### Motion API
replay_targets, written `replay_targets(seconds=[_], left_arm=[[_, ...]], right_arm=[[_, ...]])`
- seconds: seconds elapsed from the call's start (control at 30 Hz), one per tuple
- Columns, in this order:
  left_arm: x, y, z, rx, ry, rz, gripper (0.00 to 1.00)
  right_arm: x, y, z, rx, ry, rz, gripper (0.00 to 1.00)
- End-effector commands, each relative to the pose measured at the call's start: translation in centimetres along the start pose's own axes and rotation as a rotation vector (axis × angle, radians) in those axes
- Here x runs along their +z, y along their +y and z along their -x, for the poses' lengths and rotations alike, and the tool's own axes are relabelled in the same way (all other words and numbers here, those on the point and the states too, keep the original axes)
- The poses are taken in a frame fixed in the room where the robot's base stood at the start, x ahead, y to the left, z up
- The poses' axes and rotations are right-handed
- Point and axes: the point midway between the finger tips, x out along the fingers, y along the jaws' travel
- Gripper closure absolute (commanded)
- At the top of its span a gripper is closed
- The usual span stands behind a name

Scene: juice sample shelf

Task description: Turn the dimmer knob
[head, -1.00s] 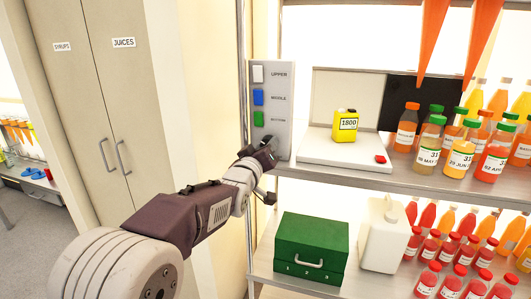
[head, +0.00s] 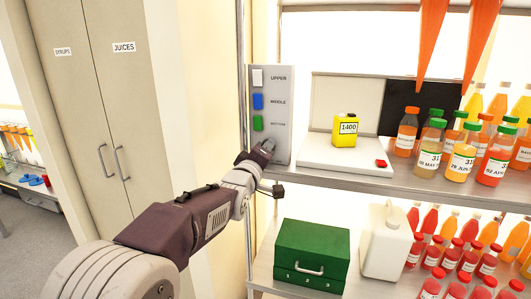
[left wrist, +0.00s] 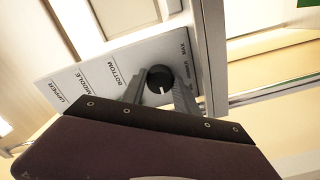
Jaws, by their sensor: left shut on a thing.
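The dimmer knob (left wrist: 159,79) is a small dark round knob with a pale pointer line, on the grey control panel (head: 285,108). In the left wrist view it sits between the two grey fingers of my left gripper (left wrist: 160,88), which is shut on it. In the head view my left gripper (head: 266,150) is at the lower part of the panel and hides the knob. The panel has white, blue and green switches labelled UPPER, MIDDLE and BOTTOM. My right gripper is not in view.
A yellow can-shaped thing (head: 346,129) reading 1400 stands on a white platform (head: 330,160) beside the panel. Several juice bottles (head: 461,160) stand at right. A green box (head: 312,252) and a white jug (head: 386,242) are on the lower shelf. Tall cabinet doors (head: 105,110) are at left.

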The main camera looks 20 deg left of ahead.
Motion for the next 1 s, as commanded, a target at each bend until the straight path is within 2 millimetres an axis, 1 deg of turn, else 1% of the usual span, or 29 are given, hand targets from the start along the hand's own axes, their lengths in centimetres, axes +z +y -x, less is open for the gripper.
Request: replay_targets(seconds=[0.3,0.33,0.4,0.67,0.77,0.87,1.0], left_arm=[[0.1,-0.1,0.0,-0.003,-0.002,0.000,1.00],[0.1,-0.1,0.0,-0.003,-0.002,0.000,0.58],[0.1,-0.1,0.0,-0.003,-0.002,0.000,0.42],[0.0,-0.1,0.0,-0.001,-0.001,-0.001,0.42],[0.0,0.0,0.5,0.000,0.000,-0.001,0.42],[0.1,-0.1,2.0,0.001,0.001,-0.001,0.42],[0.1,-0.1,5.1,0.001,0.001,-0.001,0.42]], right_arm=[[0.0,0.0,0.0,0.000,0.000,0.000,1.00],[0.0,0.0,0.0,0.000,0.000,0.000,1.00],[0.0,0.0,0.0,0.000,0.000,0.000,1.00],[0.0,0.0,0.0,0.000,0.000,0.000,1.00],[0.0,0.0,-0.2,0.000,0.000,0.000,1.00],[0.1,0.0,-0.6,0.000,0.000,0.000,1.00],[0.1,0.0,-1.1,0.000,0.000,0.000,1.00]])
